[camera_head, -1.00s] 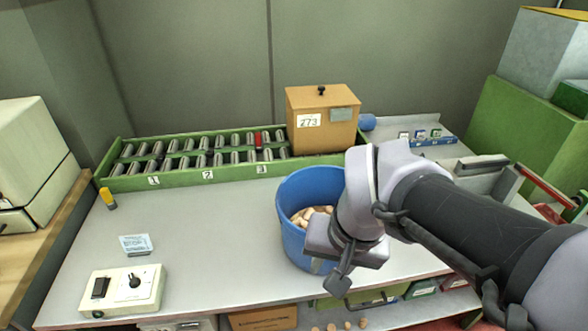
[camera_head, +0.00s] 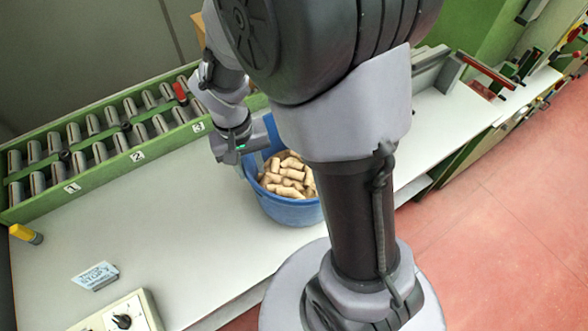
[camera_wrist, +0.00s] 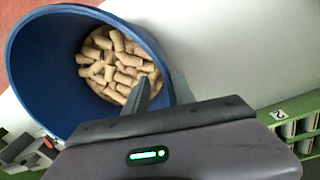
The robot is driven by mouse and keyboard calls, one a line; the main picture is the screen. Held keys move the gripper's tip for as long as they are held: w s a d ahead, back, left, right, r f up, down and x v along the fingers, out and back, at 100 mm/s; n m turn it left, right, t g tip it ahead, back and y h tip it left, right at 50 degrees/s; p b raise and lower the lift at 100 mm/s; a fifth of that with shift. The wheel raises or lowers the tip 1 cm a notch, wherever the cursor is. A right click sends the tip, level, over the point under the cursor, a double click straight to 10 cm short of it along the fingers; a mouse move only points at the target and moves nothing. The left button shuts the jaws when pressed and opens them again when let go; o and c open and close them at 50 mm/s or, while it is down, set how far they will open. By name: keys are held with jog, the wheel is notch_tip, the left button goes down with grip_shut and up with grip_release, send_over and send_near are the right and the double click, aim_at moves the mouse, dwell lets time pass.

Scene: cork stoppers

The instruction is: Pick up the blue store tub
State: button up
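The blue store tub (camera_head: 283,209) stands on the white worktop, partly behind my arm, and holds many cork stoppers. In the wrist view the tub (camera_wrist: 38,75) fills the upper left, with its round rim facing the camera. My gripper (camera_head: 243,150) is at the tub's left rim in the head view. In the wrist view my gripper (camera_wrist: 160,78) has one finger inside the tub and the other outside its wall, with the rim between them. The fingers look apart, and I see no clear contact with the wall.
A green rack (camera_head: 105,140) of metal rollers runs along the back of the worktop (camera_head: 180,215). A yellow-capped item (camera_head: 25,233), a blue card (camera_head: 95,276) and a control box (camera_head: 122,318) lie to the left. Red floor (camera_head: 490,240) is open on the right.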

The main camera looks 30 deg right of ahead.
jog(key=f+b, duration=0.2)
jog(key=f, duration=0.1)
jog(key=f+b, duration=0.1)
jog(key=f, duration=0.1)
jog(key=shift+w+a+f, duration=0.1)
jog(key=shift+w+f, duration=0.15)
jog(key=shift+r, duration=0.15)
grip_shut()
dwell(0.9)
